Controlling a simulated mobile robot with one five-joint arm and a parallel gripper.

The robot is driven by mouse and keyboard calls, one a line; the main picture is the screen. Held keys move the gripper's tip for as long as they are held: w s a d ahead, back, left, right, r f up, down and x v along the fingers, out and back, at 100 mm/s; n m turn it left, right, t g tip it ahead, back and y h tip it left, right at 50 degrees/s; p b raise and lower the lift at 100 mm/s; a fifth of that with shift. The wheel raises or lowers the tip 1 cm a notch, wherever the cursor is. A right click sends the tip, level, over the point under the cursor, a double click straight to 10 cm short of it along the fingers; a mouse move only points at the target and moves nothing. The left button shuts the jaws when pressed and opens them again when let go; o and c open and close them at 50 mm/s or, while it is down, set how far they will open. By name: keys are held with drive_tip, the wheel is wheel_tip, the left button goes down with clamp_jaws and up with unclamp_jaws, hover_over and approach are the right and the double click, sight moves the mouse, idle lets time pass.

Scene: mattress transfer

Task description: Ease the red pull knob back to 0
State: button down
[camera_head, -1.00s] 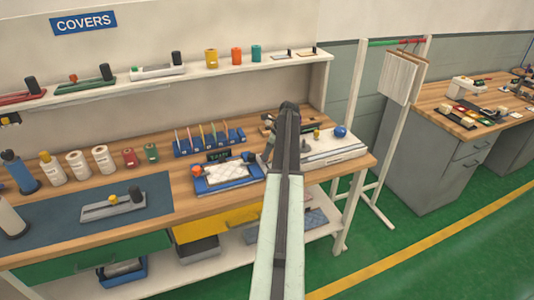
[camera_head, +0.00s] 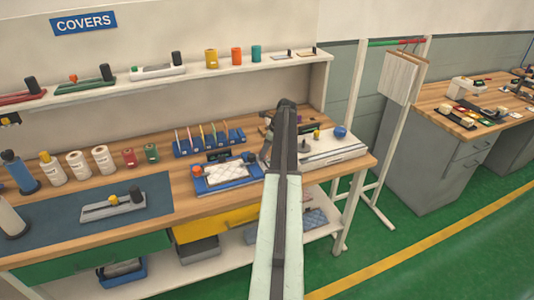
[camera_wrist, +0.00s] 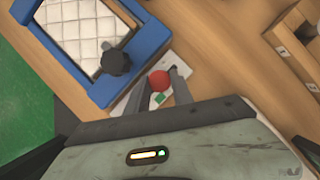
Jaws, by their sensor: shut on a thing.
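The red pull knob (camera_wrist: 158,80) is a small ball seen in the wrist view, over a pale plate (camera_wrist: 181,92) with a green patch. My gripper (camera_wrist: 160,84) has one finger on each side of the knob and is shut on it. In the head view my arm hides the knob, and my gripper (camera_head: 267,152) is small beside the blue fixture. The blue fixture (camera_head: 204,188) holds a white quilted pad (camera_head: 225,172). A small dark display (camera_head: 217,156) stands behind it; I cannot read it.
A black knob (camera_wrist: 115,61) on the blue frame is close to my left finger. A wooden rack (camera_wrist: 285,50) lies to the right in the wrist view. A white device with a blue ball (camera_head: 340,132) stands right of my arm.

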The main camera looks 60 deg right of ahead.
drive_tip(key=shift+w+d, duration=0.9)
drive_tip(key=shift+w, duration=0.3)
drive_tip(key=c, duration=1.1)
unclamp_jaws()
drive_tip(key=p+v, duration=0.7)
drive_tip(key=shift+r, duration=0.4)
drive_tip(key=shift+s, duration=0.15)
